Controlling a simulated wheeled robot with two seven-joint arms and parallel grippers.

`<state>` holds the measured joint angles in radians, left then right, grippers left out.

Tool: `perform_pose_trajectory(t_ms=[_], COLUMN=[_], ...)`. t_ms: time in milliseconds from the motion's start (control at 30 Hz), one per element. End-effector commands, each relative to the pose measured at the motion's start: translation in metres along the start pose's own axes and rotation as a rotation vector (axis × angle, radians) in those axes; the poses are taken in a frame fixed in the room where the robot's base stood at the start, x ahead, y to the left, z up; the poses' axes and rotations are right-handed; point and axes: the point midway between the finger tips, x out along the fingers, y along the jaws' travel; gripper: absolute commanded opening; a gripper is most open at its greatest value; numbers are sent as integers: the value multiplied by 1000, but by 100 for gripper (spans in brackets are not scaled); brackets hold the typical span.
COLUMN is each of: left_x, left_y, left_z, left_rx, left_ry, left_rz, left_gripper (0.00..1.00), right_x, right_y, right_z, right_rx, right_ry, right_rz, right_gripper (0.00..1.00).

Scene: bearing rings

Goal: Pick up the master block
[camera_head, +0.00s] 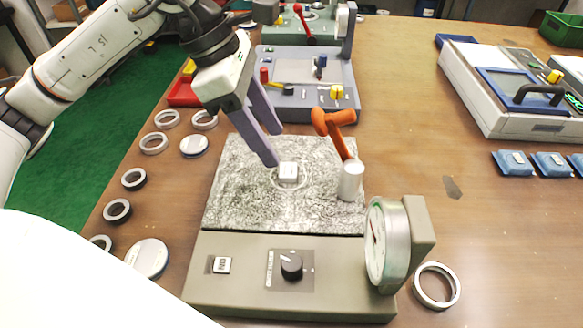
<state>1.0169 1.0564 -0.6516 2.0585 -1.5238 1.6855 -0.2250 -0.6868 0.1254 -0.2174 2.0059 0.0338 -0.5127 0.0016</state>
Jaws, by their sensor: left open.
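The master block (288,172) looks like a small pale silver block. It sits on the speckled stone plate (228,205) of the nearest measuring device, inside a faint ring-shaped outline. My left gripper (275,147) comes in from the upper left with two long grey-purple fingers. It is open, with nothing between the fingers. The nearer fingertip is just up and left of the block; whether it touches the block I cannot tell. My right gripper is not in view.
An orange-handled arm on a silver post (350,180) stands right of the block. A dial gauge (388,243) stands at the plate's front right. Several rings lie at left; one ring (437,286) lies at right. The table's right middle is mostly clear.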

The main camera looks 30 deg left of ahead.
Motion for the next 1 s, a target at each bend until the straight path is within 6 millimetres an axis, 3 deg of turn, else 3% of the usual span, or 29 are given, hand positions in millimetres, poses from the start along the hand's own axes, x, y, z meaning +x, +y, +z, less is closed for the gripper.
perform_pose_trajectory(t_ms=[267,533,833,1000], left_x=[26,63,68,68], left_y=[1,3,4,4], left_z=[-2,-5,-5,-5], left_rx=[-1,0,0,0], left_ry=[-1,-4,-4,-4], left_rz=[-3,-4,-1,-1], left_gripper=[50,50,50,23], right_x=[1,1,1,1], right_y=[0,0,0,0], right_z=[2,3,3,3], right_rx=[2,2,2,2], right_ry=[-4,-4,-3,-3], right_rz=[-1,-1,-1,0], right_gripper=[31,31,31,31])
